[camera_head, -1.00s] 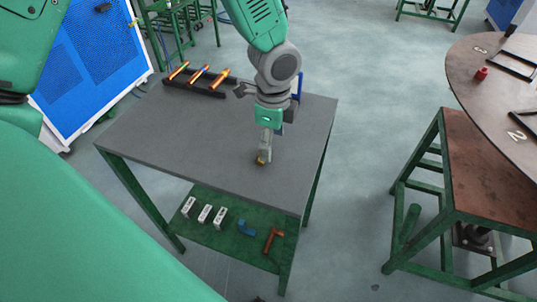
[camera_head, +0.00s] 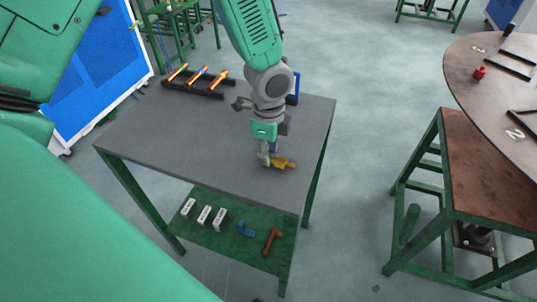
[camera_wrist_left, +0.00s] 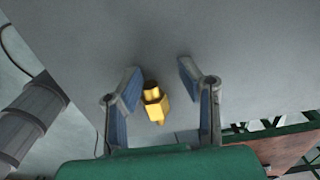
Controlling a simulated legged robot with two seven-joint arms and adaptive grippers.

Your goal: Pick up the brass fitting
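The brass fitting (camera_head: 284,163) lies on the grey tabletop near its front right edge. My left gripper (camera_head: 269,158) points down at the table, directly beside the fitting, which shows just right of its fingers. In the left wrist view, my left gripper's two fingers (camera_wrist_left: 158,72) are spread apart. The fitting (camera_wrist_left: 154,103) shows between them, nearer the left finger, with gaps on both sides. Whether a finger touches it I cannot tell. My right gripper is not in view.
A dark rack (camera_head: 196,87) with orange tubes stands at the table's back left. The lower green shelf (camera_head: 187,235) holds white blocks, a blue part and a rust-red part. A round table (camera_head: 475,60) stands at the right.

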